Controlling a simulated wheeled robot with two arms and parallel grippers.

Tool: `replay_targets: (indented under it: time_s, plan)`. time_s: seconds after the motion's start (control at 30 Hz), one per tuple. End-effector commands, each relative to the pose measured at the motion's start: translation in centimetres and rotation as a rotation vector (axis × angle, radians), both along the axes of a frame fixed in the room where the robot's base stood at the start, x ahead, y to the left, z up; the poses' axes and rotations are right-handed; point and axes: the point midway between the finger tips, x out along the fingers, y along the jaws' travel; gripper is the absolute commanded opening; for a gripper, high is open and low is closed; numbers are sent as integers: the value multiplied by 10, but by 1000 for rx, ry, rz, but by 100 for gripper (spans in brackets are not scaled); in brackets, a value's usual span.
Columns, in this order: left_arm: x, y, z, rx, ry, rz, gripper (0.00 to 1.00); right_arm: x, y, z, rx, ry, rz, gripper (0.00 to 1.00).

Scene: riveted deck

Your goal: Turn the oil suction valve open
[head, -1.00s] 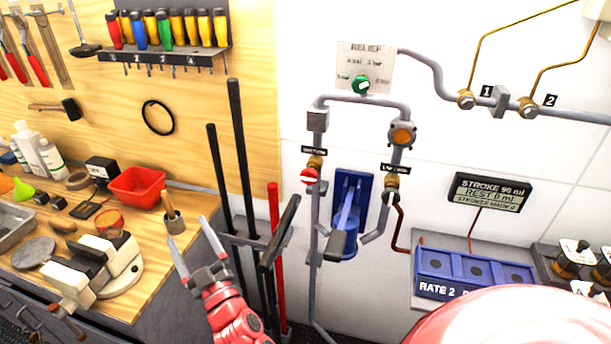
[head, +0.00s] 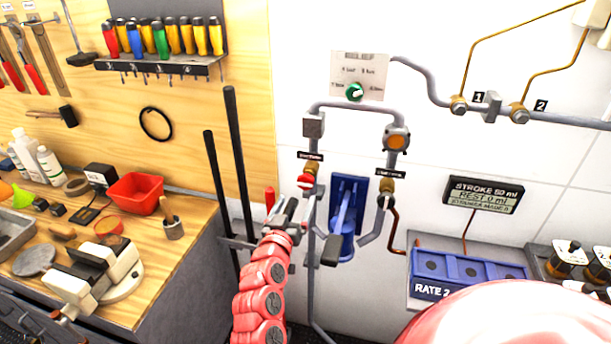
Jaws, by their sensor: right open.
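The left valve (head: 306,182) on the pipework has a red handle and a brass body, under a small black label that is too blurred to read surely. A second brass valve (head: 387,187) with its own black label sits on the right pipe. My right gripper (head: 291,208) is open and empty in the head view, just below and left of the red handle, with no clear contact. Its fingers partly overlap the pipe area and are seen nearly end-on. My left gripper is out of view.
A blue hand pump (head: 346,215) stands between the two pipes. Dark poles (head: 237,150) and a red one stand left of the gripper. A workbench (head: 190,255) is at left. A blue rate box (head: 465,268) and a stroke display (head: 485,195) are at right.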

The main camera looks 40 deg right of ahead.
Motion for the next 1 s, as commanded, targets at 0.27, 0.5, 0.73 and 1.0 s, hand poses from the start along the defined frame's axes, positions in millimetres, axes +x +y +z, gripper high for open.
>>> replay_targets:
  time_s: [0.27,0.5,0.73,1.0]
  plan:
    - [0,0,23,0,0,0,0,38,-46,4,-1,2,-3,89]
    - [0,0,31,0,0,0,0,61,-70,3,-1,-3,2,89]
    - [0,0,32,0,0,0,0,66,-78,0,-1,-1,1,89]
    - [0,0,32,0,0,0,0,66,-78,0,-1,-1,1,78]
